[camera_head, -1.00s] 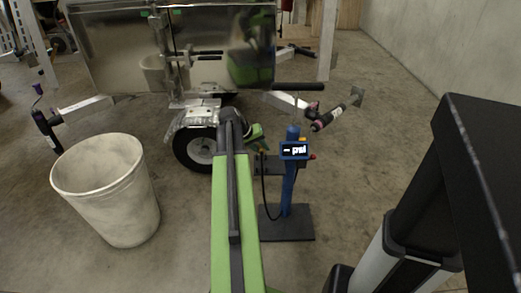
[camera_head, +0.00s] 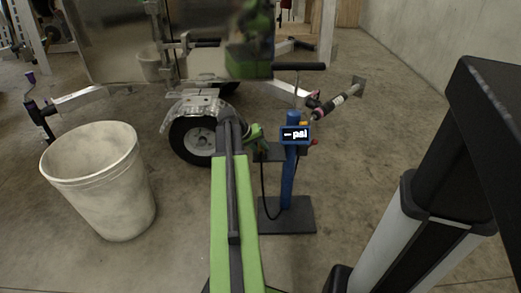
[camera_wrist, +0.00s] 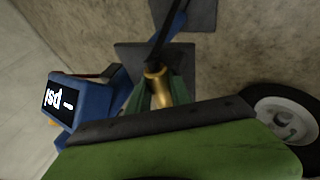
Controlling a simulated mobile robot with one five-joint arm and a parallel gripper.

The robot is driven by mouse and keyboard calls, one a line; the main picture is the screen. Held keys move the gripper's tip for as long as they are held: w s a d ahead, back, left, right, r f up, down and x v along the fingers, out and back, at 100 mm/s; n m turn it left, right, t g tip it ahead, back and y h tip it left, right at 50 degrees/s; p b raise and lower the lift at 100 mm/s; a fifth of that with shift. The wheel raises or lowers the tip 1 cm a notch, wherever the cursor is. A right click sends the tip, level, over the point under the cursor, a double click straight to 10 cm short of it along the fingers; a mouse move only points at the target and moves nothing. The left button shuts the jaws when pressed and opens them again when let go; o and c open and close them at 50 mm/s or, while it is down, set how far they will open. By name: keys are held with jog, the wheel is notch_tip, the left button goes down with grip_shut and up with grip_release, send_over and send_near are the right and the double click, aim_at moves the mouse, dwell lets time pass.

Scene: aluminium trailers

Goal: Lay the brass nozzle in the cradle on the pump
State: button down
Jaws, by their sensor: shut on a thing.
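The blue pump (camera_head: 288,180) stands upright on a dark base plate, with a lit "psi" display (camera_head: 296,134). A dark shelf (camera_head: 268,153) juts from its left side; the cradle's shape cannot be made out. My gripper (camera_head: 256,137) is at the pump's upper left, near the shelf, partly hidden by my arm. In the wrist view my gripper (camera_wrist: 160,98) is shut on the brass nozzle (camera_wrist: 157,82). The nozzle's end points toward a dark plate (camera_wrist: 128,58), with the display (camera_wrist: 60,98) at left. Contact with the plate cannot be told.
A black hose (camera_head: 264,185) hangs beside the pump post. A trailer wheel (camera_head: 196,140) stands close left of my gripper. A pale bucket (camera_head: 98,180) is at the left, a polished trailer (camera_head: 120,45) behind.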

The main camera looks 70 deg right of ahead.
jog(key=shift+s+a+f+b, duration=0.1)
jog(key=shift+a+f+b, duration=0.1)
jog(key=shift+f, duration=0.2)
jog(key=shift+s+a+f+b, duration=0.1)
jog(key=shift+a+f+b, duration=0.1)
jog(key=shift+f, duration=0.15)
jog(key=c, duration=1.2)
grip_release()
jog(key=shift+s, duration=0.1)
jog(key=shift+o, duration=0.5)
jog(key=shift+r, duration=0.15)
jog(key=p+v, duration=1.6)
jog(key=v, duration=0.2)
jog(key=shift+d+r, duration=0.2)
jog(key=shift+d, duration=0.15)
